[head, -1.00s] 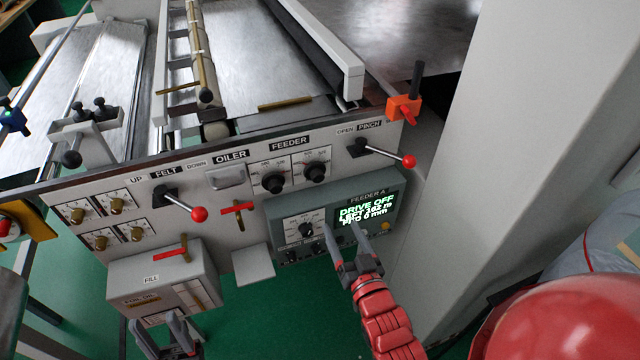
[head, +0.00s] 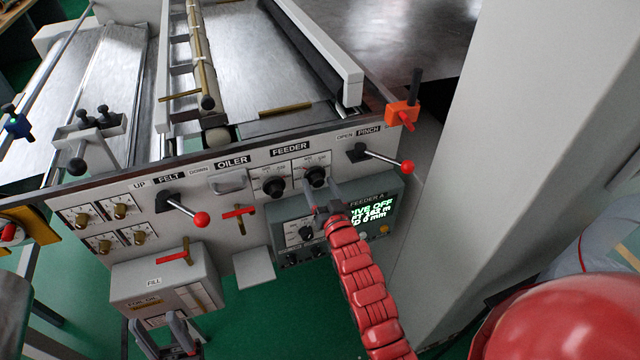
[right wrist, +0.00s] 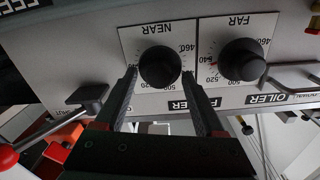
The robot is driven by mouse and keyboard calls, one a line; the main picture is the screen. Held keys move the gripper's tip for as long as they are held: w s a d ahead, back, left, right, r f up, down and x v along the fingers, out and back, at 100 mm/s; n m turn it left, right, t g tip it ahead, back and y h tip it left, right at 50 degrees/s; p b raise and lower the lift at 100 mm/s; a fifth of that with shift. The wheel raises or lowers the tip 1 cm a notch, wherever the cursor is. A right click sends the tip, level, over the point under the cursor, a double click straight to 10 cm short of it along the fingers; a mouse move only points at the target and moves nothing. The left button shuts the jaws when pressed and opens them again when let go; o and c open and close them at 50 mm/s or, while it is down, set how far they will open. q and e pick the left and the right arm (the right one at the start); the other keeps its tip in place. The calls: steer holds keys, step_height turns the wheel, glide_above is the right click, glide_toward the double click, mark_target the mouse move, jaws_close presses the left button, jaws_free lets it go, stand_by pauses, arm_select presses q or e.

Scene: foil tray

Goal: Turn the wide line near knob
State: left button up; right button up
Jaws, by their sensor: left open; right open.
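The black NEAR knob (head: 315,176) is the right one of two round knobs under the FEEDER label on the grey panel. No "wide line" label is readable. In the right wrist view, which is upside down, the NEAR knob (right wrist: 160,67) sits between the fingertips of my right gripper (right wrist: 160,76). The fingers are apart, one on each side of it; firm contact cannot be told. In the head view my right gripper (head: 320,188) is just below the knob. My left gripper (head: 154,322) is open and empty at the lower left, below the FILL box.
The FAR knob (head: 273,184) is close beside NEAR. The red-tipped pinch lever (head: 406,166) is to the right. The feeder display box (head: 382,208) lies below, partly hidden by my right arm. The red-tipped felt lever (head: 200,218) and several brass knobs are left.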

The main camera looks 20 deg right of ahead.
steer(key=shift+w, duration=0.1)
jaws_close()
stand_by(0.3)
steer(key=shift+f, duration=0.1)
steer(key=shift+d+f+m+b, duration=0.1)
steer(key=shift+f+m+b, duration=0.05)
steer(key=shift+m+b, duration=1.9)
steer(key=shift+m, duration=0.35)
steer(key=shift+m+b, duration=0.6)
steer(key=shift+m, duration=0.6)
steer(key=shift+m+b, duration=0.4)
steer(key=shift+m, duration=0.8)
